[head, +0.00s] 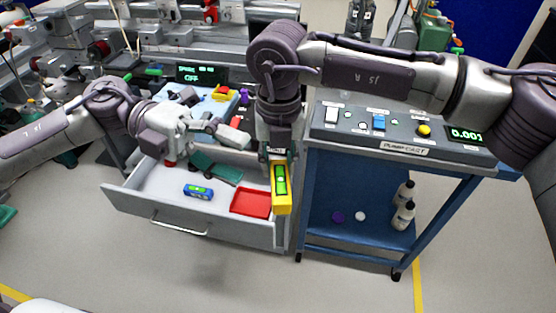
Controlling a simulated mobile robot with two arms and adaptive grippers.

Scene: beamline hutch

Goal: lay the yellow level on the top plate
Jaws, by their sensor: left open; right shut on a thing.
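The yellow level (281,200) has a green vial window on its face. My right gripper (279,156) is shut on its upper end, and the level hangs over the right front corner of the open drawer, apparently above its rim. My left gripper (207,143) is open over the back left of the drawer, and I see nothing held in it. The top plate cannot be told for certain; a light blue block (215,106) with yellow and red parts on it stands behind the drawer, partly hidden by my arms.
Floor in front is clear.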

